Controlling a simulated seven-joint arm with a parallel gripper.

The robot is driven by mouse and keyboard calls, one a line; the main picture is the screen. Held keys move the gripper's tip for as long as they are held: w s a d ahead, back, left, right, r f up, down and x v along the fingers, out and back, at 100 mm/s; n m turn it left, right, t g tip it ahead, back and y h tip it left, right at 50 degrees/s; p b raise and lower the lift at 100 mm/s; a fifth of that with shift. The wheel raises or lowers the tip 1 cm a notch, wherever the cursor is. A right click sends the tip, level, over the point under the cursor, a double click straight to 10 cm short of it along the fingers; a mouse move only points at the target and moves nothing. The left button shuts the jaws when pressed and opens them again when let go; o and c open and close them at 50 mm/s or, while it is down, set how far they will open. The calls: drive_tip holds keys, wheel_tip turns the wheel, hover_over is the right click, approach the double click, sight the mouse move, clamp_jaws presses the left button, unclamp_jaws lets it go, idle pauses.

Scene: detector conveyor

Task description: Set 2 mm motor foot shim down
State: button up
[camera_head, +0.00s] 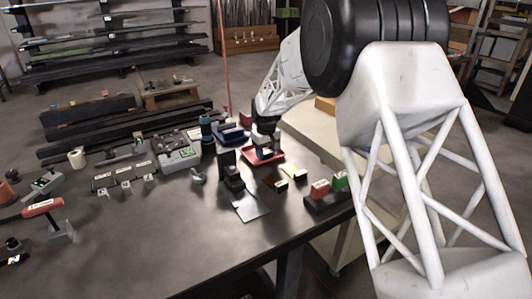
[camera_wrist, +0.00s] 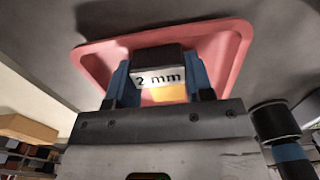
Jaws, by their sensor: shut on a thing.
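The 2 mm motor foot shim (camera_wrist: 157,78) shows in the wrist view as a dark block with a white "2 mm" label and a yellow part below it. My gripper (camera_wrist: 161,88) is shut on it, with a blue finger on each side. A red tray (camera_wrist: 232,50) with a raised rim lies behind and around the held shim in that view. In the head view my gripper (camera_head: 265,142) is over the red tray (camera_head: 277,157) at the table's right side. I cannot tell whether the shim touches the tray floor.
A black upright bracket (camera_head: 229,170) stands left of the tray, near a thin grey plate (camera_head: 252,207). Yellow pieces (camera_head: 299,175) and a holder with red and green blocks (camera_head: 320,201) lie nearer the right edge. The front table surface (camera_head: 160,235) is clear.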

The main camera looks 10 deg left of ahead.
drive_tip(key=shift+f, duration=0.1)
drive_tip(key=o, duration=0.9)
drive_tip(key=shift+o, duration=0.2)
drive_tip(key=shift+r, duration=0.2)
wheel_tip(320, 180, up, 12)
idle(0.4)
drive_tip(key=shift+d, duration=0.1)
